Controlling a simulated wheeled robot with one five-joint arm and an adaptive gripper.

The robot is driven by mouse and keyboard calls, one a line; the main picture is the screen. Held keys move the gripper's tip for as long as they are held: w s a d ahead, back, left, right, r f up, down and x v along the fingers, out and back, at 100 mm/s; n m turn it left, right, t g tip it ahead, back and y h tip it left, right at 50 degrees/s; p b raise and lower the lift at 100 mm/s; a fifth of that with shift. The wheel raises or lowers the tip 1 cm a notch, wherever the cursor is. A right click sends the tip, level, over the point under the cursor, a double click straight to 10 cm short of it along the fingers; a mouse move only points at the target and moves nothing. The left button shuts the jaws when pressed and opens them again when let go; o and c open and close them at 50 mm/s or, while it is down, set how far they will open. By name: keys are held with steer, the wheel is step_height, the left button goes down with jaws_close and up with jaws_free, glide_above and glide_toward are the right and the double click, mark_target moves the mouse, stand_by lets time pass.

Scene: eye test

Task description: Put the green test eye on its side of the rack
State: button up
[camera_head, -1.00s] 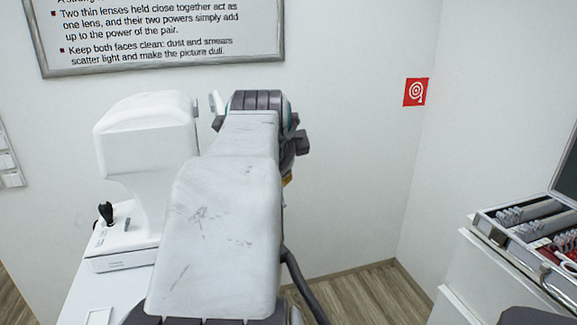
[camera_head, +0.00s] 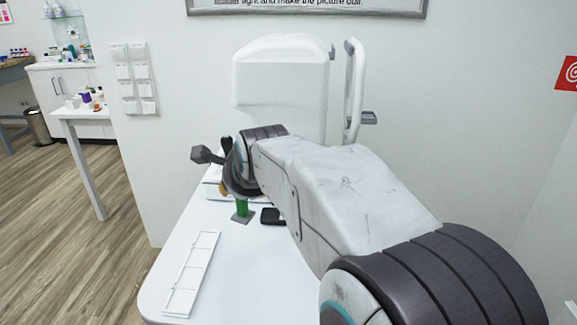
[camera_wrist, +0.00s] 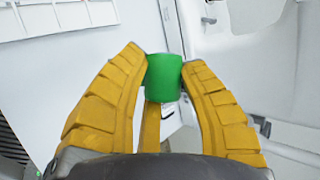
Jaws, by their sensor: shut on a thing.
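The green test eye (camera_head: 242,207) is a small green cylinder with a flat grey square base, upright over the white table. Whether the base touches the table I cannot tell. In the wrist view the green cylinder (camera_wrist: 164,80) sits between the yellow fingers of my gripper (camera_wrist: 163,68), which are shut on it. In the head view my wrist hides most of the gripper, and only a bit of yellow finger shows. A flat white frame with sections (camera_head: 191,276), perhaps the rack, lies on the table left of and nearer than the eye. It looks empty.
The white table (camera_head: 245,285) is bare right of the frame. A small black object (camera_head: 272,216) lies beside the test eye. A large white instrument (camera_head: 280,75) stands at the back of the table. Wooden floor lies left of the table.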

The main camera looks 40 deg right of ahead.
steer(key=w+a+f+n+y+b, duration=0.3)
steer(key=w+a+f+b, duration=0.1)
steer(key=a+f, duration=0.8)
steer(key=shift+w+a+f+n+b, duration=0.3)
steer(key=shift+w+a+n+b, duration=0.15)
steer(key=shift+a, duration=0.2)
steer(key=shift+f, duration=0.1)
steer(key=shift+s+d+b, duration=0.15)
steer(key=shift+s+b, duration=0.05)
steer(key=shift+b, duration=0.55)
stand_by(1.9)
steer(key=shift+f+b, duration=0.55)
steer(key=shift+b, duration=0.05)
stand_by(0.5)
steer(key=o, duration=1.2)
steer(key=shift+o, duration=0.2)
steer(key=shift+s, duration=0.1)
